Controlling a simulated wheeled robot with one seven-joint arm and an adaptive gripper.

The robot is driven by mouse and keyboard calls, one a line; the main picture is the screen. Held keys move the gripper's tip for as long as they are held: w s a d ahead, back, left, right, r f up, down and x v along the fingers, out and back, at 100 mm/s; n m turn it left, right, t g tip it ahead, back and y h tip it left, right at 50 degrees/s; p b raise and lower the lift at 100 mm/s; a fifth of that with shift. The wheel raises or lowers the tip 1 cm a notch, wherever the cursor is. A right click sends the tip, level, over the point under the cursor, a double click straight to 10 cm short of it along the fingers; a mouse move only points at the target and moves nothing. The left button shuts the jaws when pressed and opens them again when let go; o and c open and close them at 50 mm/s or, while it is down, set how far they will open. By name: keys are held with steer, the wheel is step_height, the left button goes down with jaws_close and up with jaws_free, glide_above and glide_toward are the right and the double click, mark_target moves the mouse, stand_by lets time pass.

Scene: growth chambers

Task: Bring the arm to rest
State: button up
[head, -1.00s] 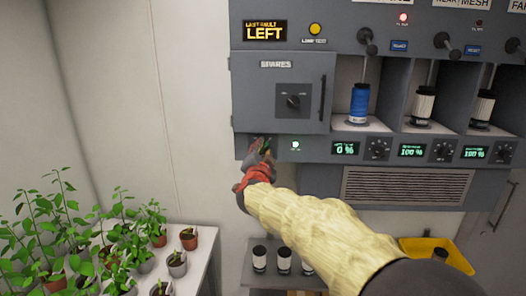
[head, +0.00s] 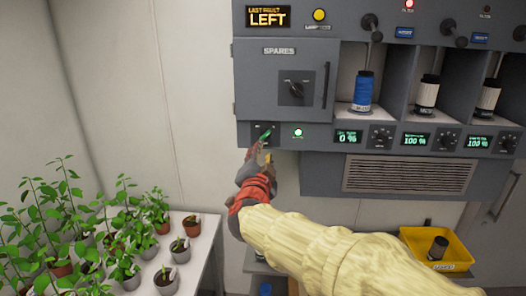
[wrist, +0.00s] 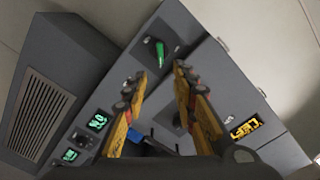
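My gripper (head: 258,158) is in front of the lower left corner of the grey cabinet, just below a green lever (head: 265,134). In the wrist view, the two yellow fingers of my gripper (wrist: 160,72) stand apart with nothing between them. The green lever (wrist: 159,50) shows beyond the fingertips, apart from them. My arm, in a pale padded sleeve, reaches in from the lower right of the head view.
A table (head: 206,245) with several potted plants stands at the lower left. The cabinet (head: 252,88) has a shut SPARES door and bays with spools. A yellow bin (head: 458,248) sits at the lower right. Bare wall lies left of the cabinet.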

steer(key=s+a+f+n+g+y, duration=0.55)
steer(key=a+f, duration=0.35)
steer(key=f, duration=0.2)
steer(key=s+d+f+n+g+y, duration=0.1)
steer(key=s+d+f+n+g, duration=0.15)
steer(key=s+f+n, duration=0.4)
steer(key=s+d+f+g+h+b, duration=0.1)
steer(key=s+d+f+g+h, duration=0.15)
steer(key=s+d, duration=0.75)
steer(key=s+d+f+g+h+b, duration=0.1)
steer(key=s+d+f+g+b, duration=0.2)
steer(key=s+d, duration=0.7)
steer(key=s+d+m+t+h, duration=0.1)
steer(key=s+d+m+h, duration=0.1)
steer(key=s+d, duration=0.5)
steer(key=d+b, duration=0.1)
steer(key=d, duration=0.1)
steer(key=shift+d, duration=0.3)
